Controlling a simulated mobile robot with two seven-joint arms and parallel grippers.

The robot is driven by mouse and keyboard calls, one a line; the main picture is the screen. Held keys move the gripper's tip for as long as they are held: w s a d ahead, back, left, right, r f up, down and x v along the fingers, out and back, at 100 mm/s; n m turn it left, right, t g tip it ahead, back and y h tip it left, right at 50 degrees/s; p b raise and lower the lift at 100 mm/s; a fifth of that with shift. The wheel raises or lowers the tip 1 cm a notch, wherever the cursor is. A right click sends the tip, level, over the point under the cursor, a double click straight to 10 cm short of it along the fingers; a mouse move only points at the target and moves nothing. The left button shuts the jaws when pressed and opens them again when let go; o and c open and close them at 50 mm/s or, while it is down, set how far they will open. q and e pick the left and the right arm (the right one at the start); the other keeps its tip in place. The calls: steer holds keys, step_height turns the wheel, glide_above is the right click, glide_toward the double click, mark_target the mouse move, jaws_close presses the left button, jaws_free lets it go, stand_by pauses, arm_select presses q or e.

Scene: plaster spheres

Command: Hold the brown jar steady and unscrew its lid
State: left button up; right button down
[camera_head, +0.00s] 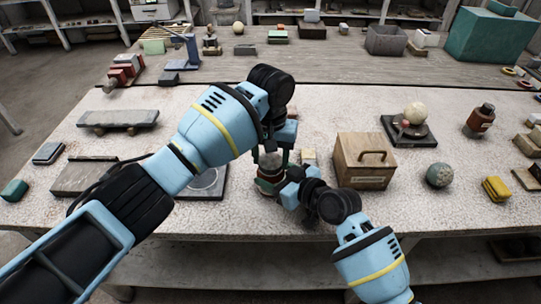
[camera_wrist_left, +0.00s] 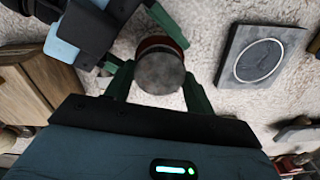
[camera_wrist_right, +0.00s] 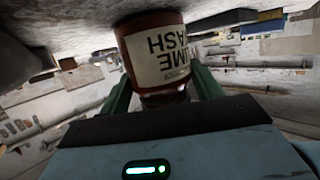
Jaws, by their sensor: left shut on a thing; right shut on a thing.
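The brown jar (camera_head: 268,187) stands upright near the table's front edge, with a round grey lid (camera_head: 270,160) on top. My left gripper (camera_head: 271,154) reaches down from above; its green fingers are shut on the lid, which shows between them in the left wrist view (camera_wrist_left: 160,73). My right gripper (camera_head: 274,180) comes in from the front right and is shut on the jar's body. In the right wrist view the jar (camera_wrist_right: 155,52) appears upside down, with a white label reading "LIME WASH". The fingers partly hide the jar in the head view.
A wooden box with a handle (camera_head: 364,163) stands close to the right. A grey plate with a round dial (camera_wrist_left: 262,57) lies to the left of the jar in the head view.

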mark_target(270, 161)
arm_select(q)
steer(key=shift+r, duration=0.25)
arm_select(e)
steer(key=shift+f, duration=0.1)
arm_select(q)
steer(key=shift+r, duration=0.75)
steer(key=shift+r, duration=0.1)
steer(key=shift+r, duration=2)
arm_select(e)
steer(key=shift+c, duration=1.2)
jaws_free()
arm_select(q)
steer(key=shift+f, duration=0.1)
arm_select(e)
steer(key=v, duration=1.2)
